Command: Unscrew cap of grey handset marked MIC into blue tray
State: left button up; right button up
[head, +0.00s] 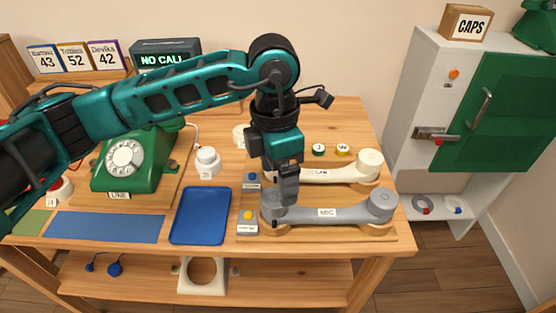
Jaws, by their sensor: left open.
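The grey handset (335,212) labelled MIC lies on a wooden board at the front right of the table. It has a round end at the left and another at the right (381,202). My left gripper (286,200) points down over the left end of the grey handset and hides part of that end. It is open, but I cannot tell whether it touches the handset. The blue tray (186,241) lies flat and empty to the left of the handset. My right gripper is not in view.
A white handset (340,172) lies just behind the grey one. A green dial phone (128,160) stands at the left by a blue mat (100,228). Small button boxes (248,228) sit between tray and handset. A white cabinet (413,92) stands at the right.

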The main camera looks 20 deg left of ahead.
aim_at(275, 196)
pick_arm(q)
jog(key=shift+w+a+r+y, duration=0.1)
jog(key=shift+w+a+y, duration=0.2)
jog(key=shift+a, duration=0.25)
jog(key=shift+f+b, duration=0.45)
jog(key=shift+f, duration=0.3)
notch_tip(275, 196, down, 4)
jog(key=shift+d+r+b, duration=0.1)
jog(key=shift+r+b, duration=0.15)
jog(key=shift+b, duration=0.95)
jog(key=shift+f+b, duration=0.35)
jog(key=shift+f, duration=0.05)
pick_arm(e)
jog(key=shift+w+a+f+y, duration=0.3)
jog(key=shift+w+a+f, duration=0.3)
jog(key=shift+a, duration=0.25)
